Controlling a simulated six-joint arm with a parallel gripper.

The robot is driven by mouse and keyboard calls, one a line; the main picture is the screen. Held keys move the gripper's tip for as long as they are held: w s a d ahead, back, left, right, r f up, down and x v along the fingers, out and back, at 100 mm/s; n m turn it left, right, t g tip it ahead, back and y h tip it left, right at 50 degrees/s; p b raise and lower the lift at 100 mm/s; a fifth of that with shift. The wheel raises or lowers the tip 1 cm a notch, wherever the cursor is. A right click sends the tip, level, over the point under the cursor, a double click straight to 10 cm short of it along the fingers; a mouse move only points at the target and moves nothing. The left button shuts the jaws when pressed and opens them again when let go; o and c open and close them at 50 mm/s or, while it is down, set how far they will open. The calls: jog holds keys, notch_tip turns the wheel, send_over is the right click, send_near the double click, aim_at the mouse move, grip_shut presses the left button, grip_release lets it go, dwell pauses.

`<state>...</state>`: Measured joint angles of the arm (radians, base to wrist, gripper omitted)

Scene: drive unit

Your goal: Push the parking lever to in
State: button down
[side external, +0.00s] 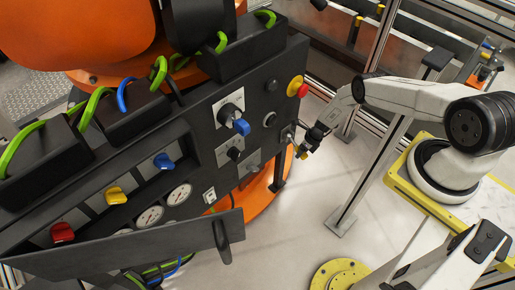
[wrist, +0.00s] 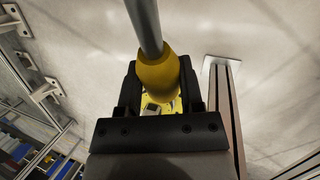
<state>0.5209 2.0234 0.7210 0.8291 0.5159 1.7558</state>
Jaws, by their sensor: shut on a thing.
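The parking lever is a grey metal rod (wrist: 144,22) with a rounded yellow knob (wrist: 157,76) at its end. In the wrist view the knob sits between the two black fingers of my gripper (wrist: 159,88), which is shut on it. In the side view my gripper (side external: 304,149) is at the right end of the dark control panel (side external: 205,150). There the lever's rod (side external: 291,137) shows as a short bright piece by the panel edge, and the knob is mostly hidden by the fingers. The lever's position marking cannot be read.
A red stop button on a yellow base (side external: 298,87) is above my gripper on the panel. A metal frame post (side external: 368,175) stands to the right. Floor below is clear.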

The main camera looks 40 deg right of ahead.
jog(key=shift+c, duration=1.2)
grip_release()
jog(key=shift+r, duration=0.15)
jog(key=v, duration=0.7)
jog(key=shift+r, duration=0.25)
jog(key=shift+s+d, duration=0.1)
jog(key=shift+d, duration=0.05)
